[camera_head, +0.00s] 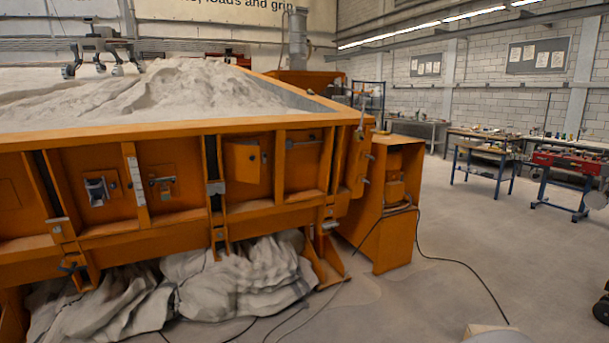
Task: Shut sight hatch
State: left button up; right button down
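The orange sandbed (110,235) fills the left half of the view, its ribbed side wall facing me. A small orange flap (242,162) on this wall, right of the middle, looks like the sight hatch. It seems to stand out from the wall at an angle, with a darker recess showing by its right edge. A small latch-like fitting (302,143) sits on the panel to its right. Another fitting with a grey block (97,190) is on a panel further left. Neither of my grippers can be made out, and nothing is seen touching the flap.
Pale sand (170,92) fills the bed, with a small rover (103,48) on it. Crumpled grey sheeting (235,275) lies below. An orange cabinet (392,205) stands at the bed's right corner. Black cables (462,262) cross the floor. Workbenches (485,155) stand further back; floor between is mostly clear.

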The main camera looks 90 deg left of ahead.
aim_at(242, 162)
jog(key=i+j+u, duration=0.3)
jog(key=u, duration=0.2)
jog(key=i+j+u, duration=0.1)
jog(key=i+u, duration=0.7)
jog(key=u, duration=0.15)
jog(key=i+l+u, duration=0.2)
jog(key=i+u, duration=0.25)
jog(key=i+l+u, duration=0.25)
jog(key=u, duration=0.25)
jog(key=i+j+u, duration=0.2)
jog(key=i+u, duration=0.15)
jog(key=i, duration=0.2)
jog(key=i+j+u, duration=0.1)
jog(key=i+u, duration=0.3)
jog(key=i, duration=0.15)
jog(key=i+l+u, duration=0.1)
jog(key=i+u, duration=0.25)
jog(key=i, duration=0.2)
jog(key=i+l+u, duration=0.25)
jog(key=i+u, duration=0.15)
jog(key=i+l+u, duration=0.35)
jog(key=i, duration=0.25)
jog(key=l, duration=0.1)
